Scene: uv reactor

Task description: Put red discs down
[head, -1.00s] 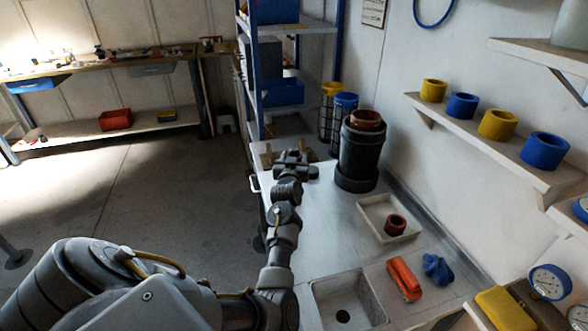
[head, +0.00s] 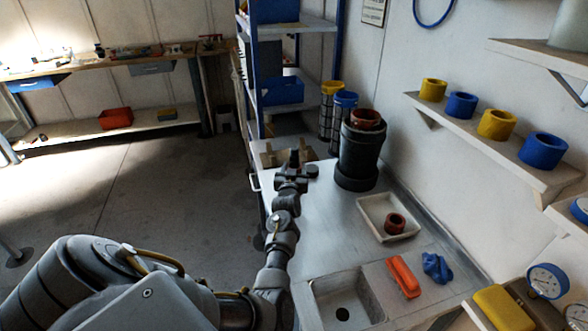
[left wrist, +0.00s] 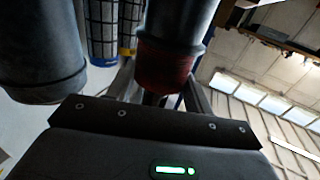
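In the head view a dark red ring-shaped piece (head: 395,222) sits in a shallow white tray (head: 373,232). Another dark red piece (head: 366,118) sits on top of the black vessel (head: 358,160). My left gripper (head: 293,170) is left of the vessel, above the far part of the bench; its fingers are too small to read. In the left wrist view, a dark cylinder with a dark red end (left wrist: 165,72) shows beyond the gripper body; I cannot tell whether the fingers hold it. A larger dark cylinder (left wrist: 40,50) stands at the left there. My right gripper is not in view.
Mesh cylinders with yellow (head: 331,88) and blue (head: 345,98) tops stand behind the vessel. An orange-red object (head: 403,277), a blue crumpled item (head: 436,267) and a sink (head: 345,300) are nearer. The bench (head: 325,215) is clear between gripper and tray.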

